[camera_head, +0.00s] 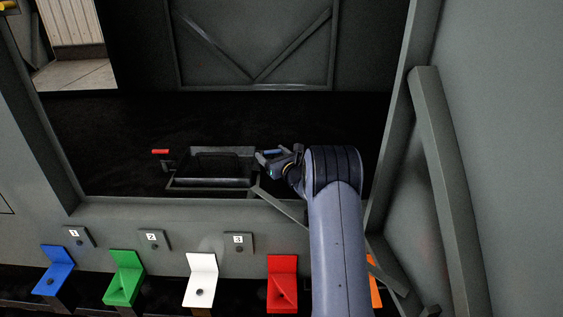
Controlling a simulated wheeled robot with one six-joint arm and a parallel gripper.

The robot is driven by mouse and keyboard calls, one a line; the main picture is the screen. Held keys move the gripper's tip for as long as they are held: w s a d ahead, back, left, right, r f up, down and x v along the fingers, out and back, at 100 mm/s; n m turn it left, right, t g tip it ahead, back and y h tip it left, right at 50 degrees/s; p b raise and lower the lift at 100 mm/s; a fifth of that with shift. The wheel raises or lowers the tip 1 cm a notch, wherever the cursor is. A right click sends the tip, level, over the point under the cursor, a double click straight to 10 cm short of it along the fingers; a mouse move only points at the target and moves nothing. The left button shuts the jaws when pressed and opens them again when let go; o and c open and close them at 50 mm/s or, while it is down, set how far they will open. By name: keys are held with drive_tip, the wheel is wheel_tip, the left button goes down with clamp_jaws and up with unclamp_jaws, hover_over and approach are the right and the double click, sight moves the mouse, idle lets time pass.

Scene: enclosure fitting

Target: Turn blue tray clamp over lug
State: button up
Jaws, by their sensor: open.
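A dark tray (212,184) with a grey rim sits inside the dark opening of the enclosure. A blue clamp handle (273,152) shows at the tray's right side, close to my gripper. A red clamp handle (160,152) stands at its left side. My gripper (268,165) reaches in from the right and is open, its fingers at or beside the blue clamp; I cannot tell whether they touch it. The wrist and arm hide part of that side. I cannot make out the lug.
Blue (57,270), green (124,278), white (201,281) and red (283,285) brackets line the front below numbered plates (153,239). An orange piece (375,291) shows behind my arm. A slanted grey bar (450,190) stands at right. The dark floor left of the tray looks clear.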

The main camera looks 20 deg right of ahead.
drive_tip(key=s, duration=0.3)
drive_tip(key=s+d, duration=0.1)
drive_tip(key=s, duration=0.5)
drive_tip(key=shift+s+d+r+p, duration=0.1)
drive_tip(key=shift+d+r+p, duration=0.05)
drive_tip(key=shift+d+p, duration=0.25)
drive_tip(key=shift+r, duration=0.1)
